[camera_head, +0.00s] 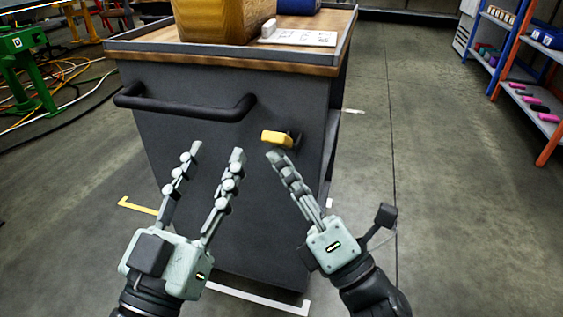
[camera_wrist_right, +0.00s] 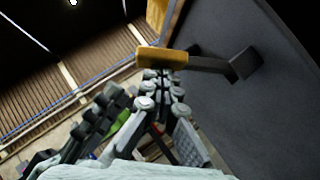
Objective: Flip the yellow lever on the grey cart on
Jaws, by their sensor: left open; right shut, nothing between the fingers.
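The yellow lever (camera_head: 277,138) sits on the end panel of the grey cart (camera_head: 220,185), right of the cart's black handle. In the right wrist view the lever's yellow grip (camera_wrist_right: 162,56) is at the end of a dark arm that runs to a block on the grey panel (camera_wrist_right: 285,85). My right gripper (camera_head: 274,155) is shut and empty, its fingertips just below the yellow grip. In the wrist view the fingertips (camera_wrist_right: 158,75) are right at the grip's underside; I cannot tell whether they touch. My left gripper (camera_head: 217,150) is open and empty in front of the panel, below the handle.
The black handle bar (camera_head: 185,103) sticks out from the cart's end above my left gripper. A yellow container (camera_head: 215,20) and a white card (camera_head: 300,38) are on the wooden cart top. Shelves (camera_head: 535,75) stand at the far right. Cables and a green stand (camera_head: 28,62) are at the left.

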